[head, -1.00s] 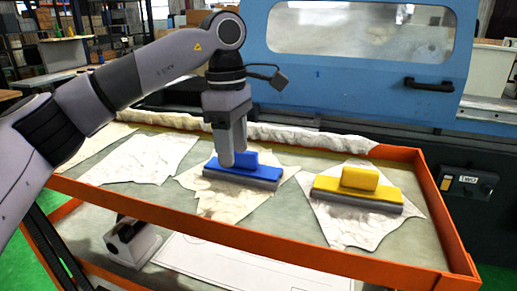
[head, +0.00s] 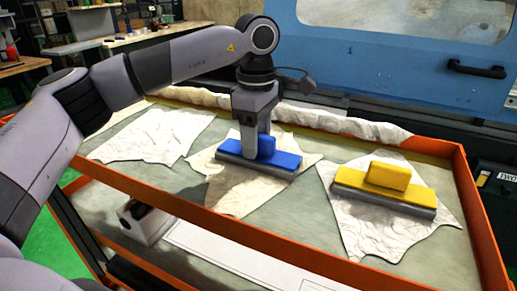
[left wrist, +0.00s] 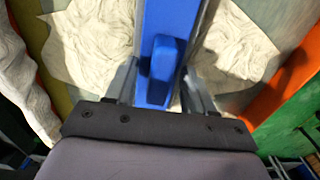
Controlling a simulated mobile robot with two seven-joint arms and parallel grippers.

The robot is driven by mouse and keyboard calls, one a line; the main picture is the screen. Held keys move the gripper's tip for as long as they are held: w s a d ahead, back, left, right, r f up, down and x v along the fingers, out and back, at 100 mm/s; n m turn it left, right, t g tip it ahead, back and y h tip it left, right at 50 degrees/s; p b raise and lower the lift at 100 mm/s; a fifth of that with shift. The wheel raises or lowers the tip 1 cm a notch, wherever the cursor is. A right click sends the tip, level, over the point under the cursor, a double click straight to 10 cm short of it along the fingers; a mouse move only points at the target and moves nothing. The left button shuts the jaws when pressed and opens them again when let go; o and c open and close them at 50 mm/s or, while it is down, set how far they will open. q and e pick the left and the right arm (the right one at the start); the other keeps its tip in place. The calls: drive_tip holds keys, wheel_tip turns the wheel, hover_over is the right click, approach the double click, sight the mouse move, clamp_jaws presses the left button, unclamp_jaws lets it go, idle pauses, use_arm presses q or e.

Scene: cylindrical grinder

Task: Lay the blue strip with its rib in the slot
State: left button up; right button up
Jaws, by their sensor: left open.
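The blue strip (head: 228,148) has a raised blue block (head: 266,147) on top and a grey layer beneath. It lies on the middle pale cloth on the orange-edged cart. My left gripper (head: 249,152) points down at the block, open. In the left wrist view the fingers of the left gripper (left wrist: 160,85) stand on either side of the raised block (left wrist: 166,58), and the strip (left wrist: 170,15) runs away between them. I cannot tell whether the fingers touch it. The strip's underside is hidden, and I cannot make out a slot. My right gripper is not in view.
A yellow strip (head: 411,196) with a similar block lies on a cloth to the right. The cart's orange rim (head: 270,250) runs along the front. A rolled cloth (head: 345,124) lies at the back, before the blue machine (head: 400,55). An empty cloth (head: 150,140) lies left.

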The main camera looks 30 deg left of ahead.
use_arm(q)
clamp_jaws()
drive_tip(key=shift+r, duration=0.1)
